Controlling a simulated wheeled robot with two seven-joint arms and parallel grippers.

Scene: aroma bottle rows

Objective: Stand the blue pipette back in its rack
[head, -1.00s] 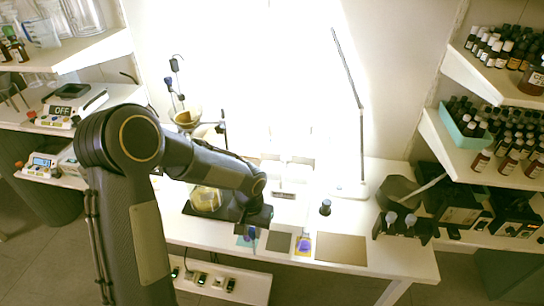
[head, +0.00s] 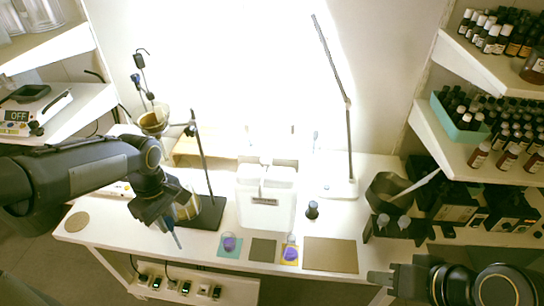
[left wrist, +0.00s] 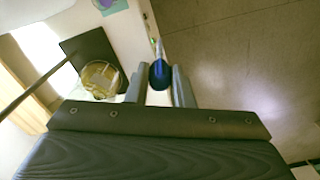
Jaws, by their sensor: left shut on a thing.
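My left gripper (head: 165,222) is in the head view at the left, above the front edge of the white table. It is shut on the blue pipette (head: 177,238), whose thin pale end points down. In the left wrist view the pipette's dark blue body (left wrist: 158,74) sits between the two fingers, its tip away from the camera. My right gripper (head: 380,279) is at the bottom right in the head view, and its finger gap is unclear. Blue-handled items hang on a hooked stand (head: 140,66) at the back left; I cannot tell whether this is the rack.
A glass vessel (left wrist: 100,78) on a black base stands close beside my left gripper. A white container (head: 266,205), a small dark bottle (head: 312,210) and coloured mats with purple items are mid-table. A lamp (head: 347,135) stands behind. The brown mat (head: 331,254) is bare.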

